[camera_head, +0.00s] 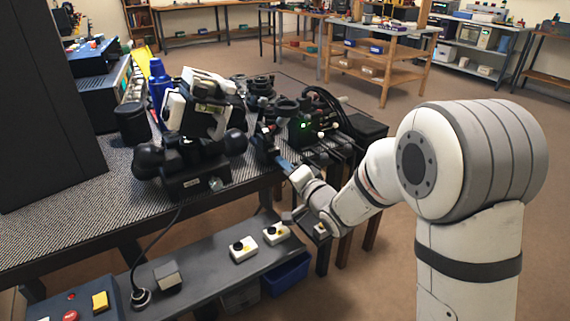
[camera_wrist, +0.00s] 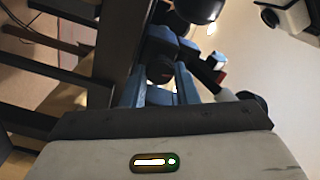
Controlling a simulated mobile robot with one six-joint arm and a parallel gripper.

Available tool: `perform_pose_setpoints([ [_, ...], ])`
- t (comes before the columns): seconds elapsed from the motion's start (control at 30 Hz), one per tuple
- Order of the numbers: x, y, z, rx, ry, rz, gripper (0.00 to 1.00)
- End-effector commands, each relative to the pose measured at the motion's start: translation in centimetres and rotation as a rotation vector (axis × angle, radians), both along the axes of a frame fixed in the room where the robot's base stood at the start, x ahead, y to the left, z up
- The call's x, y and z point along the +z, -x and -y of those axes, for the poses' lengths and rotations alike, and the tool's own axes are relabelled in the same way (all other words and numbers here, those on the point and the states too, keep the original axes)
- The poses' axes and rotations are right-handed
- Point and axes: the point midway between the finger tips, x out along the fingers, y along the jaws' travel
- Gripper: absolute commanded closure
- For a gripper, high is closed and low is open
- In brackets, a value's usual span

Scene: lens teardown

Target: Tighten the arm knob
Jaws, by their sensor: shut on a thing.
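My gripper (camera_head: 284,163) reaches in from the right to the front edge of the bench, at the cluster of dark lens equipment (camera_head: 265,115). In the wrist view its blue fingers (camera_wrist: 160,85) are closed around a small dark round piece, which looks like the arm knob (camera_wrist: 160,68). The fingers hide part of the knob's sides. In the head view the knob is too small and dark to make out at the fingertips.
A black and white instrument (camera_head: 205,105) with dark rounded knobs stands left of my gripper on the textured bench (camera_head: 60,225). Black equipment with a green light (camera_head: 305,125) stands close on the right. A lower shelf (camera_head: 205,268) holds small switch boxes (camera_head: 243,249).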

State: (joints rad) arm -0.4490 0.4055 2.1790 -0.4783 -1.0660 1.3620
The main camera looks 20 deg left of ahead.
Motion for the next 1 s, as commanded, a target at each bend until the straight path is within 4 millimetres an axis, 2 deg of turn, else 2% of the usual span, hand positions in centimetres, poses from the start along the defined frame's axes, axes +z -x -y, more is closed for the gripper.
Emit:
perform_pose_setpoints([
  [0.4, -0.10, -0.09, 0.19, -0.004, -0.118, -0.142, 0.96],
  [0.97, -0.20, -0.09, 0.21, -0.006, -0.136, -0.163, 0.96],
  [1.0, -0.20, -0.09, 0.21, -0.006, -0.135, -0.162, 0.70],
])
